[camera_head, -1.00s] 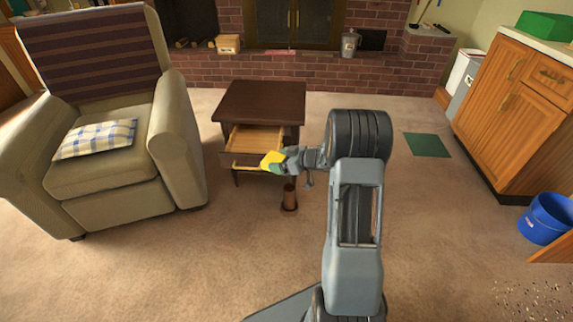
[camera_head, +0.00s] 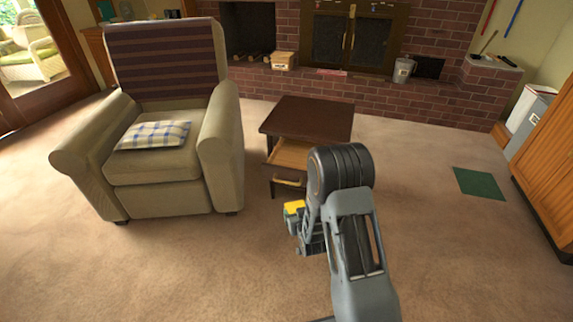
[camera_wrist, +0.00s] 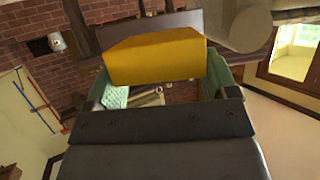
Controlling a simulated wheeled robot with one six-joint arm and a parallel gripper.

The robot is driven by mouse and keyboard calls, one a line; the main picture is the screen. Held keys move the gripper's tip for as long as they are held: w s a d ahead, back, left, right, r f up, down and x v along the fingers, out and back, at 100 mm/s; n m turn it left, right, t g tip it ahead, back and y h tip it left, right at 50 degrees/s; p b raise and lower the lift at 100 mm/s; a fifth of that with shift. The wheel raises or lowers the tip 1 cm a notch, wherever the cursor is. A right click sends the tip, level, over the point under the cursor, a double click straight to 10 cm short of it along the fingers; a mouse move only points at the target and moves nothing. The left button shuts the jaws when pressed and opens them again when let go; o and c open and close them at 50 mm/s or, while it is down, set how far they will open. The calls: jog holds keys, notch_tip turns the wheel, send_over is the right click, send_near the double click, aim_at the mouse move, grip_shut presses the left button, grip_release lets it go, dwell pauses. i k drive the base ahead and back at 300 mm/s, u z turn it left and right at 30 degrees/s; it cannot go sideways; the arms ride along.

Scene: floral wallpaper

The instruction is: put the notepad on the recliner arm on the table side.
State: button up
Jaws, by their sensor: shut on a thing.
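The yellow notepad (camera_head: 294,207) is held in my gripper (camera_head: 297,222), in front of the side table in the head view. In the wrist view the notepad (camera_wrist: 155,58) is a yellow block between the greenish fingers of my gripper (camera_wrist: 165,82). The beige recliner (camera_head: 160,185) stands left of the table (camera_head: 312,116). Its arm on the table side (camera_head: 221,125) is the right one; its top looks bare. The notepad is apart from the recliner, to the right of and lower in the picture than that arm. My arm hides part of the table.
The table's drawer (camera_head: 288,156) is open towards me. A checked cushion (camera_head: 155,134) lies on the recliner seat. A brick hearth (camera_head: 440,98) with a metal can (camera_head: 403,70) is behind. A green mat (camera_head: 479,183) lies at right. The carpet in front is clear.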

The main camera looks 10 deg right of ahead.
aim_at(216, 112)
jog(key=z, duration=0.05)
jog(key=k, duration=0.5)
jog(key=u, duration=0.6)
jog(key=i, duration=1.15)
jog(key=u, duration=0.15)
